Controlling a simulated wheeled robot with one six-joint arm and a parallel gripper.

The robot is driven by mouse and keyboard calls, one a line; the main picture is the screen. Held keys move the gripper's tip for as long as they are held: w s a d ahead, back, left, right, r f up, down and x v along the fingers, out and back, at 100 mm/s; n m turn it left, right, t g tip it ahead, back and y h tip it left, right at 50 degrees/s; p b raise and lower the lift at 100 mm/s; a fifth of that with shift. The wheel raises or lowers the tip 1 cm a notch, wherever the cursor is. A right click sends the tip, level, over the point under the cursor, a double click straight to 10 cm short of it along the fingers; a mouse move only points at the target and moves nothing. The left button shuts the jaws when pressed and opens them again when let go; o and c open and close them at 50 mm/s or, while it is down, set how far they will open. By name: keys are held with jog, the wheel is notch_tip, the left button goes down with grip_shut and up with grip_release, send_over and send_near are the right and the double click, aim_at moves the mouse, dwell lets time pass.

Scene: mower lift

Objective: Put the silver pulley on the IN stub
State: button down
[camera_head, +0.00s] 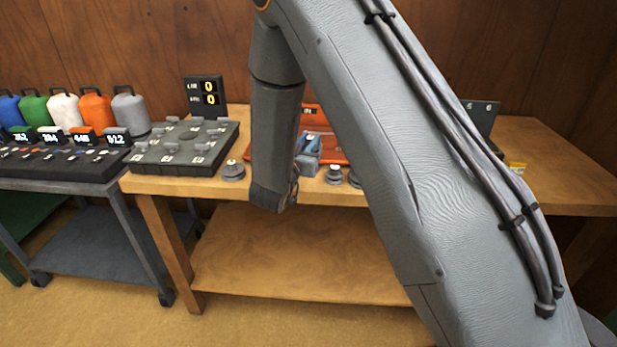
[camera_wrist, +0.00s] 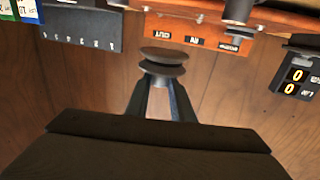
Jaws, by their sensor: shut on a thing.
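In the wrist view my gripper (camera_wrist: 161,86) is shut on a grey, stepped pulley (camera_wrist: 163,56), the silver one as far as its colour shows. It is held at the fingertips, its broad discs facing the orange board (camera_wrist: 171,25). The board carries an OUT label and an IN label (camera_wrist: 197,41), both upside down in this view. The pulley is left of the IN label and below the board's edge in the picture. I cannot make out the IN stub. In the head view the orange board (camera_head: 312,117) is partly hidden by my arm, and the held pulley cannot be made out.
On the bench (camera_head: 530,165) in the head view, a grey pulley (camera_head: 233,171) stands left of my arm and another (camera_head: 333,174) stands right of it. A grey panel (camera_head: 183,147) and a counter display (camera_head: 205,96) are at left. A cart with coloured canisters stands further left.

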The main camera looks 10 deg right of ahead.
jog(key=shift+w+r, duration=0.1)
jog(key=shift+w, duration=0.05)
jog(key=shift+f+p, duration=1.3)
jog(key=shift+f, duration=3.55)
jog(key=shift+f, duration=0.15)
jog(key=c, duration=1.5)
grip_release()
jog(key=shift+c, duration=0.2)
